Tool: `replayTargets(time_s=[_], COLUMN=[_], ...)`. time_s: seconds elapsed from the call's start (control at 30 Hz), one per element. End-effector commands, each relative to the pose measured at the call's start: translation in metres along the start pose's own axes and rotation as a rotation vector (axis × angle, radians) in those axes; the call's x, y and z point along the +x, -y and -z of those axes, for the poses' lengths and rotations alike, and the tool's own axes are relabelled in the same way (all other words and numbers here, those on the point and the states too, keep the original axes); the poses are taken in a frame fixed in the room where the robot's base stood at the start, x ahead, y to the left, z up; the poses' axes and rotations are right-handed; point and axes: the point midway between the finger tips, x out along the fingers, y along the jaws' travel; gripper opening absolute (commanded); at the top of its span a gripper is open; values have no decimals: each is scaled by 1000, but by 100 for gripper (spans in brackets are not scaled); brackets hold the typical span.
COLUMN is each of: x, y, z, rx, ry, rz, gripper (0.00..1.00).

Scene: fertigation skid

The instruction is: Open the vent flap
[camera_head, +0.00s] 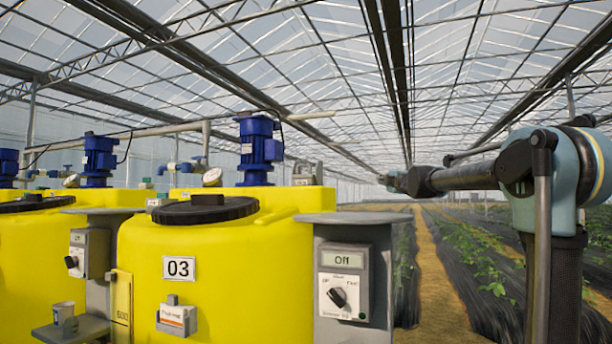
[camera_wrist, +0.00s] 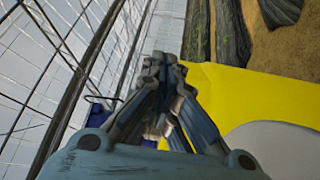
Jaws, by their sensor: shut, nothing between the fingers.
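I cannot make out a part that is clearly the vent flap in either view. My gripper (camera_wrist: 160,64) is shut and empty in the wrist view, its fingertips together. In the head view my arm reaches in from the right, and its far end (camera_head: 396,181) is small, in the air right of the tanks; the fingers are too small to tell there. The yellow tank (camera_head: 230,262) marked 03 has a black lid (camera_head: 206,211) and a small white-and-orange unit (camera_head: 176,317) low on its front. A yellow surface (camera_wrist: 225,92) lies beyond the fingers in the wrist view.
A grey control box (camera_head: 345,285) reading "Off", with a dark knob, stands right of the tank under a grey cover. Blue motors (camera_head: 257,150) rise behind the tanks. A cup (camera_head: 64,315) sits on a shelf at left. Crop rows and a bare path (camera_head: 437,270) lie right.

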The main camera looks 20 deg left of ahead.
Motion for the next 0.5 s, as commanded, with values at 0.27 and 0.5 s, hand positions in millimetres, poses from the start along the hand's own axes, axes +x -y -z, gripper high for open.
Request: replayTargets(time_s=[0.27,0.5], x=[81,103], y=[-23,-11], z=[126,203], rx=[-302,-475], ry=[-420,-701], rz=[-116,-186], gripper=[0,0])
